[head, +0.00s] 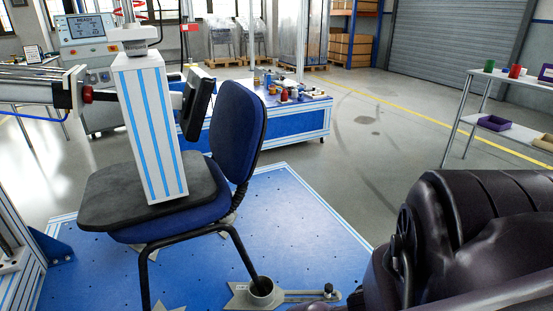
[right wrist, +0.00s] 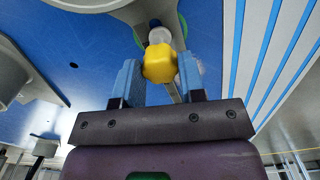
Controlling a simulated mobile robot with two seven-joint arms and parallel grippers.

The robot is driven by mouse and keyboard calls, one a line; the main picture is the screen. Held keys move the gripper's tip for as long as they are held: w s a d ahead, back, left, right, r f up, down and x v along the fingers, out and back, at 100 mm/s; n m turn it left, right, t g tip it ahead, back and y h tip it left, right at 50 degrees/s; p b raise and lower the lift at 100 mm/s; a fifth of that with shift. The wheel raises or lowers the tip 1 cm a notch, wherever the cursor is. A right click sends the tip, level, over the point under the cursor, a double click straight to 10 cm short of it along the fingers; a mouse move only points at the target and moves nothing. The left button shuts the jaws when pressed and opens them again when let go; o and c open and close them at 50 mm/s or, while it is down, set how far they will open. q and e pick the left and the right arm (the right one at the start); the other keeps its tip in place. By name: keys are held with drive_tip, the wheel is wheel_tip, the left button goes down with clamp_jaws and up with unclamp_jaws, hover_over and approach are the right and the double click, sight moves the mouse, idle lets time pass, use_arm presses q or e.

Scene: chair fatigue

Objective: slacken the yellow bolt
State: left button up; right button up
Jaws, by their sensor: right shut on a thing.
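The yellow bolt (right wrist: 159,64) is a rounded, faceted yellow head in the right wrist view. It sits between the two blue fingers of my right gripper (right wrist: 160,76), which is shut on it. Behind the bolt is a pale round part with a green rim, and a thin grey bar runs down from it. In the head view my right arm fills the lower right corner; its gripper and the bolt are hidden there. My left gripper is not in view.
A blue office chair (head: 235,130) stands on a blue test platform (head: 215,262), with a white-and-blue press column (head: 150,130) on its seat. A grey slotted clamp (head: 300,296) holds a chair leg. A blue workbench (head: 290,125) and a shelf rack (head: 485,118) stand behind.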

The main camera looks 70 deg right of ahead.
drive_tip(key=n, duration=0.4)
drive_tip(key=o, duration=0.9)
drive_tip(key=shift+o, duration=0.2)
drive_tip(key=shift+w+r+m+p, duration=0.1)
drive_tip(key=shift+m+p, duration=0.2)
drive_tip(key=shift+m, duration=1.6)
